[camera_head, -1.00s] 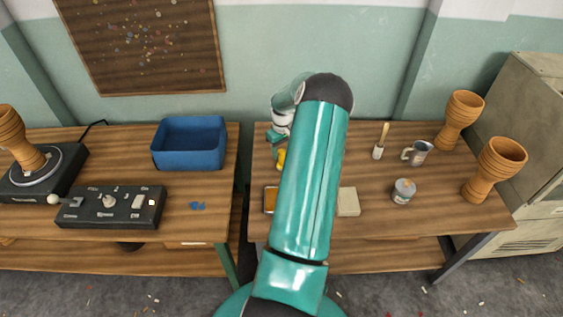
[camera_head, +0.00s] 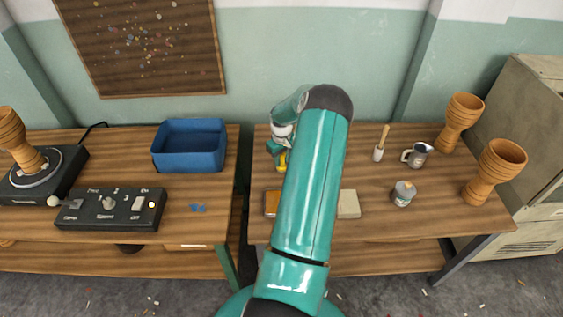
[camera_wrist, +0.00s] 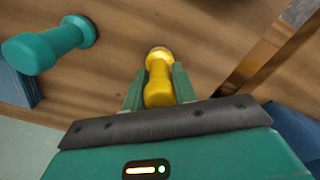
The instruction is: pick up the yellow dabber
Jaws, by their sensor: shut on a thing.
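The yellow dabber (camera_wrist: 159,78) is between the two teal fingers of my gripper (camera_wrist: 159,84) in the wrist view. The fingers are shut on it, one on each side of its body. Its far end points at the wooden table top. I cannot tell whether it still touches the table. In the head view a bit of the yellow dabber (camera_head: 282,160) shows below my gripper (camera_head: 279,152), over the right table's back left part. My arm hides much of the area beside it.
A teal dabber (camera_wrist: 48,46) stands at upper left in the wrist view. A wooden edge (camera_wrist: 256,65) lies to the right. In the head view, a brush (camera_head: 381,142), metal jug (camera_head: 417,155), tin (camera_head: 403,194) and goblet drums (camera_head: 494,170) stand right of my arm. A blue bin (camera_head: 188,165) stands left.

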